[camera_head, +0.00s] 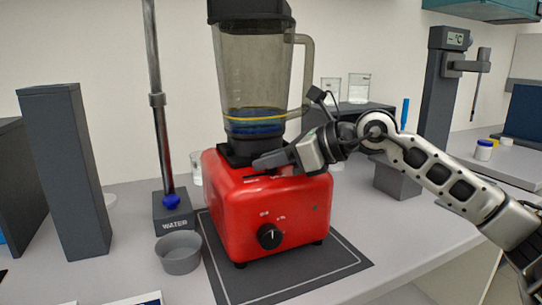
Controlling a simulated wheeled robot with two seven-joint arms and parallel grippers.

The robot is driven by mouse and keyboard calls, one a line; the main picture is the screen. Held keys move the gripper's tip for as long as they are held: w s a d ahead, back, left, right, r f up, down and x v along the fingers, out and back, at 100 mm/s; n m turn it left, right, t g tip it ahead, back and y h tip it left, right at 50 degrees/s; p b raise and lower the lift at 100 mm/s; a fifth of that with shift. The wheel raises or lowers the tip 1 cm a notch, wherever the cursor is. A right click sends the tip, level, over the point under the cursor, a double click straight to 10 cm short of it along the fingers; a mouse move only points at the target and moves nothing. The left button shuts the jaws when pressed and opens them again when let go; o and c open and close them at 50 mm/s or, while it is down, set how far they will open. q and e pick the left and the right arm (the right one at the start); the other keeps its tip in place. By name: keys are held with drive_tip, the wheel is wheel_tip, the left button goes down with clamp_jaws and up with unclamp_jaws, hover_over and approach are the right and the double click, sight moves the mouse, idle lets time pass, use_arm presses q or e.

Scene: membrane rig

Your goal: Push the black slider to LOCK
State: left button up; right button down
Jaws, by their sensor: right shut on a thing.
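A red blender base (300,208) with a clear jug (255,75) on top stands on a dark mat in the middle of the head view. A black dial (269,237) is on its front face. My right gripper (272,163) comes in from the right and is at the top front of the base, just below the jug. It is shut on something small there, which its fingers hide. I cannot make out the black slider or a LOCK mark clearly. My left gripper is not in view.
A grey bowl (178,254) and a stand marked WATER (173,211) are left of the mat. A tall dark block (65,175) stands further left. Glass beakers (358,88) are behind my right arm. The dark mat (337,273) is bare at the front right.

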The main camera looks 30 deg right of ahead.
drive_tip(key=shift+d, duration=0.2)
drive_tip(key=c, duration=1.5)
unclamp_jaws()
drive_tip(key=shift+d, duration=0.1)
drive_tip(key=shift+c, duration=0.2)
